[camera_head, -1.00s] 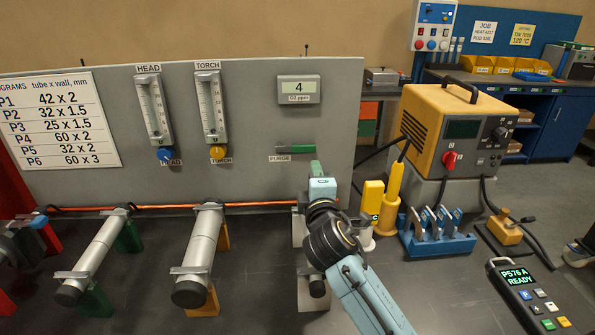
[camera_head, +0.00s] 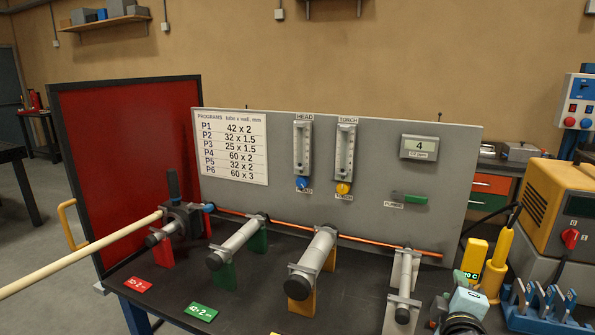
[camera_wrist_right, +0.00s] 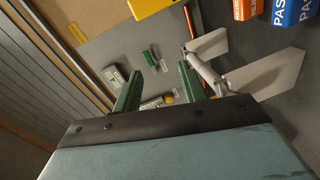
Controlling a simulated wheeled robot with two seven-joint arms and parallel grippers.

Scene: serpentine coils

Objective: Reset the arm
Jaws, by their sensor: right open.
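My right gripper (camera_head: 466,301) shows at the bottom right of the head view, cut off by the lower edge. It is in front of the yellow torch holder and beside the rightmost tube stand (camera_head: 404,290). In the right wrist view its two green fingers (camera_wrist_right: 158,88) are spread apart with nothing between them. Beyond them the grey panel shows, with its green purge lever (camera_wrist_right: 148,58). The lever (camera_head: 410,197) is also in the head view, apart from the gripper. My left gripper is not in view.
Several tube stands line the dark bench, with a copper tube (camera_head: 330,235) behind them. A long pale rod (camera_head: 80,258) reaches in from the left. A yellow power unit (camera_head: 558,208) and blue rack (camera_head: 540,308) stand at the right.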

